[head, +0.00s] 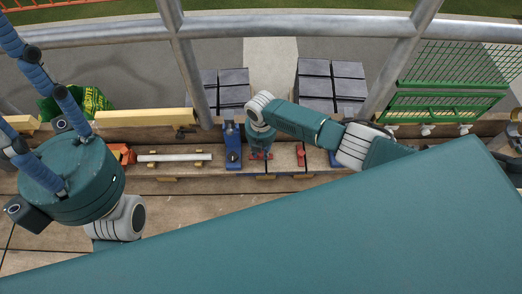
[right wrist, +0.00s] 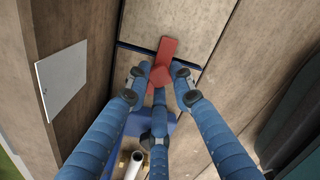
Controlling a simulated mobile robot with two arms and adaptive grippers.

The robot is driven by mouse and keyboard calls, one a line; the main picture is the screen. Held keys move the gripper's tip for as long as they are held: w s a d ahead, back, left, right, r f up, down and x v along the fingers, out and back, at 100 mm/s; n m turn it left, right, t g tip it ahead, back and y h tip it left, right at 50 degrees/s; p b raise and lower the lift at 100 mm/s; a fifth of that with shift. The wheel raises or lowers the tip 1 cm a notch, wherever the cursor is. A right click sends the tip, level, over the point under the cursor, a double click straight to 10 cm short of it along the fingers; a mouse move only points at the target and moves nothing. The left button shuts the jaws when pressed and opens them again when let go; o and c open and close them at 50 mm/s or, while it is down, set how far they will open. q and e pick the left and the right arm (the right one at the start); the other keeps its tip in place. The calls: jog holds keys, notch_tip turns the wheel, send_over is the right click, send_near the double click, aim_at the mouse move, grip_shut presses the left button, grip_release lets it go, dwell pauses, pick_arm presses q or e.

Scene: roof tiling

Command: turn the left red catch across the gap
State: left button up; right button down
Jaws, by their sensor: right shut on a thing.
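The left red catch (head: 252,157) is on the wooden boards in the middle of the head view, partly hidden by my right gripper (head: 261,150). In the right wrist view, the catch (right wrist: 167,48) lies between the blue fingers of my right gripper (right wrist: 158,80), which is shut on it. Its upper part crosses a dark blue line between boards there. A second red catch (head: 301,155) sits to the right, clear of the gripper. My left gripper (head: 62,100) is at the far left, with blue fingers raised; its fingertips run out of frame.
A blue block (head: 232,146) stands just left of the left catch. A white rod (head: 174,157) and an orange piece (head: 122,154) lie farther left. Grey tile stacks (head: 331,84) stand behind the ledge. A metal railing (head: 300,29) and green mesh (head: 455,75) are beyond.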

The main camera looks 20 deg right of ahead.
jog(key=c, duration=1.5)
grip_release()
notch_tip(320, 180, up, 12)
